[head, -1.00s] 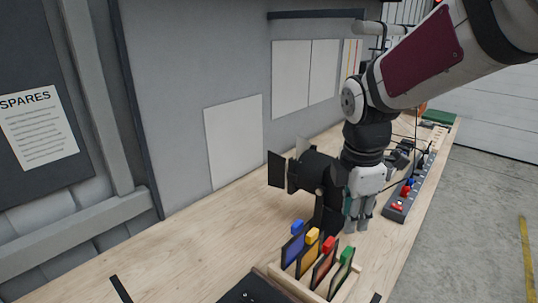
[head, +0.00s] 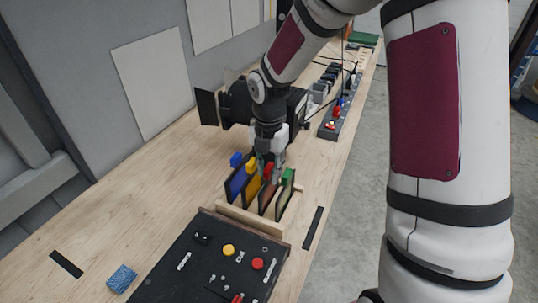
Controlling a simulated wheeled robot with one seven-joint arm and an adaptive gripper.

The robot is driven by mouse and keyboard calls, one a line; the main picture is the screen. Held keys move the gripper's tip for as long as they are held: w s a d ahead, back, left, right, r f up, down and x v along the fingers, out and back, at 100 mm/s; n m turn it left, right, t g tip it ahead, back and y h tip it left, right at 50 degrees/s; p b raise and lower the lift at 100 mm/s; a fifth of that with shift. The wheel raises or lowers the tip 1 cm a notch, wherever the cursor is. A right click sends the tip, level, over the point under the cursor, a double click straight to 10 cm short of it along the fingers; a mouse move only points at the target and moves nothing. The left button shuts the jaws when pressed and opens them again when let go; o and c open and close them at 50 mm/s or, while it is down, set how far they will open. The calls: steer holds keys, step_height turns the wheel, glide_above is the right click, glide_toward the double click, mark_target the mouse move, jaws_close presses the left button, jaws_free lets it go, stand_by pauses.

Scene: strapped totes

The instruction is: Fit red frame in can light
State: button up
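The red frame (head: 267,194) stands in a wooden rack between the yellow frame (head: 248,186) and the green frame (head: 284,197). Its red tab (head: 268,171) points up. My gripper (head: 269,168) is over the rack, pointing down, with its fingers apart on either side of the red tab. I cannot tell whether the fingers touch the tab. The can light (head: 236,104), black with a flap at its left side, stands on the bench just behind my gripper. My gripper and wrist hide part of it.
The blue frame (head: 234,180) is at the rack's left. A black control panel (head: 200,262) with buttons lies in front of the wooden rack (head: 250,219). A blue sponge-like block (head: 122,278) is at the front left. A grey strip (head: 331,124) with coloured knobs runs along the right bench edge.

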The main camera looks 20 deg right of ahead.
mark_target(269, 186)
step_height(269, 186, down, 7)
steer(key=shift+r, duration=0.15)
steer(key=shift+c, duration=0.3)
jaws_close()
steer(key=shift+r, duration=0.15)
steer(key=shift+r+p, duration=1.35)
steer(key=shift+r, duration=1.55)
